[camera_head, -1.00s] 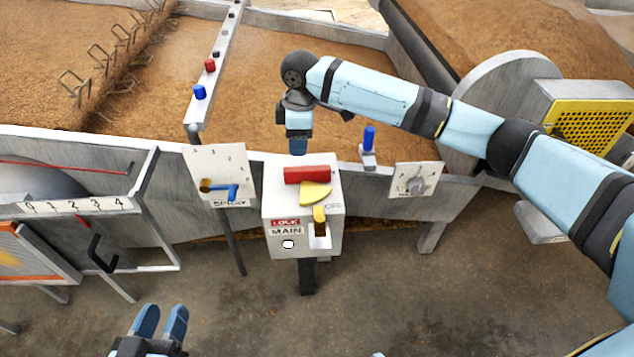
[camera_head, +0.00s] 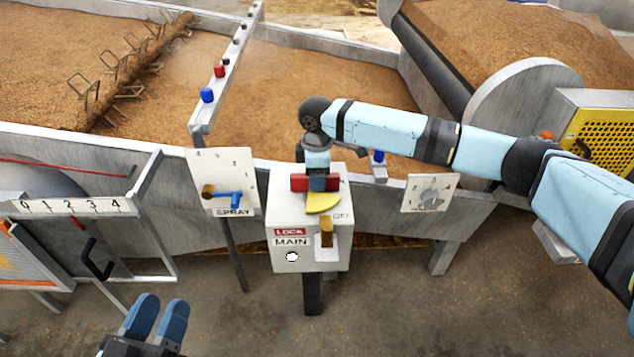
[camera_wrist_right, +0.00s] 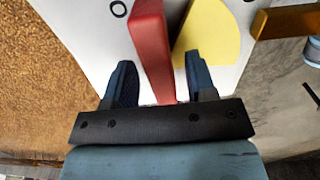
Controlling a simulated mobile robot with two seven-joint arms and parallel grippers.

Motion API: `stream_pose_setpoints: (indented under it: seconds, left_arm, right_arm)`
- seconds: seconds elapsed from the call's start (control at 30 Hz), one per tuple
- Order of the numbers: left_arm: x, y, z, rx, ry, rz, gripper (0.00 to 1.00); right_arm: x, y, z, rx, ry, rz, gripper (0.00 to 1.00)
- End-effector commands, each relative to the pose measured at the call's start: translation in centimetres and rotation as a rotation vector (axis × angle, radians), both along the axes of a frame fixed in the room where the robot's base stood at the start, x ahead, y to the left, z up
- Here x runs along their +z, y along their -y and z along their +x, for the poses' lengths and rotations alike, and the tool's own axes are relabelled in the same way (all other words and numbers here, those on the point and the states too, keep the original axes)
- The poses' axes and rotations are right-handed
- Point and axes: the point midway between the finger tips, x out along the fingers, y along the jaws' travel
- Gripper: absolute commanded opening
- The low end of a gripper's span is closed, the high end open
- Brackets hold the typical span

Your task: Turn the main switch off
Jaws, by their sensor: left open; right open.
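The main switch box (camera_head: 283,221) is white, with a LOCK and MAIN label on its front. Its red handle (camera_head: 299,183) lies across the top face, and a yellow sector plate (camera_head: 323,203) sits beside it. My right gripper (camera_head: 319,184) is over the handle and hides its middle. In the right wrist view, the red handle (camera_wrist_right: 151,48) runs between the two spread fingers of the right gripper (camera_wrist_right: 160,82), with a gap visible at its sides. The yellow plate (camera_wrist_right: 207,49) is close to one finger. My left gripper (camera_head: 157,318) is open and empty at the lower left.
A brass-coloured latch (camera_head: 326,231) is on the box near the OFF lettering. A spray panel (camera_head: 222,180) with a blue lever stands left, and a dial panel (camera_head: 430,193) right. Grain beds lie behind. The floor in front is clear.

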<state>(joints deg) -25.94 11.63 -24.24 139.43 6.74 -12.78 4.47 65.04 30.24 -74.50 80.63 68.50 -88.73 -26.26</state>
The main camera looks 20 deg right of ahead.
Motion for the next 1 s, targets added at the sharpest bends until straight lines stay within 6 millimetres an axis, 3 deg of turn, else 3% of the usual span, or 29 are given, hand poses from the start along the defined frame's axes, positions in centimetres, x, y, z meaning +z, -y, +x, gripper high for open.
stream_pose_setpoints:
  seconds: [0.4,0.63,0.87,1.0]
  left_arm:
    - [-0.5,0.0,0.1,-0.004,-0.016,0.009,0.43]
    - [-0.5,0.0,0.0,-0.004,-0.017,0.008,0.43]
    - [-0.2,0.0,0.0,-0.003,-0.013,0.007,0.43]
    - [1.3,-0.1,-0.1,0.008,0.025,-0.01,0.43]
  right_arm:
    - [-1.0,0.0,0.0,0.0,0.0,0.0,0.51]
    - [-1.0,0.0,0.0,0.0,0.0,0.0,0.01]
    - [-0.9,0.0,-0.1,-0.004,-0.001,0.0,0.0]
    - [-0.6,-0.1,-0.1,-0.025,-0.004,0.001,0.0]
